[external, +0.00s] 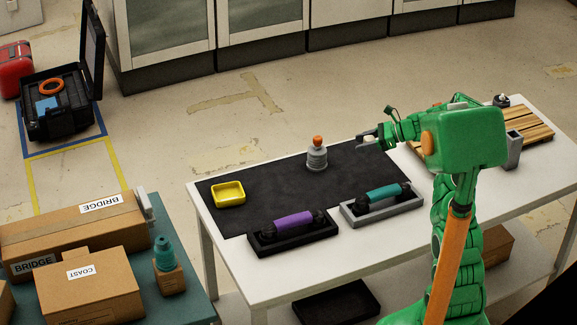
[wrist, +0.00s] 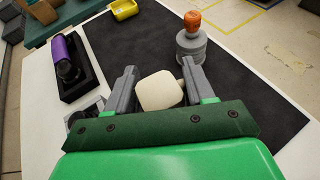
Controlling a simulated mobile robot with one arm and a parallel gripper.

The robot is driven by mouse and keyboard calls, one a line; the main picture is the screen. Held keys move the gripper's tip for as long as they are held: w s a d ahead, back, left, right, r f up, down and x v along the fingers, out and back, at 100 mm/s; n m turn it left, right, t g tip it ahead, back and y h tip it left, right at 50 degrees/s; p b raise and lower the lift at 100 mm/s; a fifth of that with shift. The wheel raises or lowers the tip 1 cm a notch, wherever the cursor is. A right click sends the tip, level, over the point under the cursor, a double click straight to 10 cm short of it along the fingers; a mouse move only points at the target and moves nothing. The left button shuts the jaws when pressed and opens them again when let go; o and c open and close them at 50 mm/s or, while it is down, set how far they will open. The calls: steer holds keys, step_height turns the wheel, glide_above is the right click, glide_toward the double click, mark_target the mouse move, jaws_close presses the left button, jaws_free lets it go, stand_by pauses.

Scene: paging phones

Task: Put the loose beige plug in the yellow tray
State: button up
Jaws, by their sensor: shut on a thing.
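My gripper (external: 370,139) is above the right part of the black mat, to the right of the grey bottle-like thing. In the wrist view my gripper (wrist: 158,83) is shut on the beige plug (wrist: 158,91), which sits between the two grey fingers. In the external view the plug is a small pale patch at the fingers. The yellow tray (external: 229,194) lies on the left part of the mat, well away from my gripper. It also shows at the top of the wrist view (wrist: 125,10) and looks empty.
A grey ribbed thing with an orange top (external: 317,155) stands on the mat between my gripper and the tray. A purple handset (external: 293,223) and a teal handset (external: 382,195) rest in holders along the near side. The mat (external: 265,188) is bare around the tray.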

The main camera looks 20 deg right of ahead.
steer(key=shift+a, duration=0.1)
steer(key=w+a+r, duration=0.1)
steer(key=a+r, duration=0.2)
steer(key=a, duration=1.7)
steer(key=s+a+r+n+g, duration=0.1)
steer(key=s+a, duration=0.3)
steer(key=a, duration=0.6)
steer(key=s+a+r+g, duration=0.1)
steer(key=s+a, duration=0.2)
steer(key=a, duration=0.7)
glide_above(228, 195)
steer(key=s+a, duration=0.1)
steer(key=s, duration=0.4)
step_height(228, 195, down, 8)
steer(key=shift+w+f+y, duration=0.15)
steer(key=shift+f+y, duration=0.05)
steer(key=shift+y, duration=0.1)
steer(key=shift+w+a+f, duration=0.2)
steer(key=shift+w+f, duration=0.15)
steer(key=shift+f, duration=0.15)
steer(key=shift+w+a+f, duration=0.15)
steer(key=shift+w+f, duration=0.15)
steer(key=shift+f, duration=1.75)
steer(key=shift+c, duration=1.4)
steer(key=shift+f, duration=0.15)
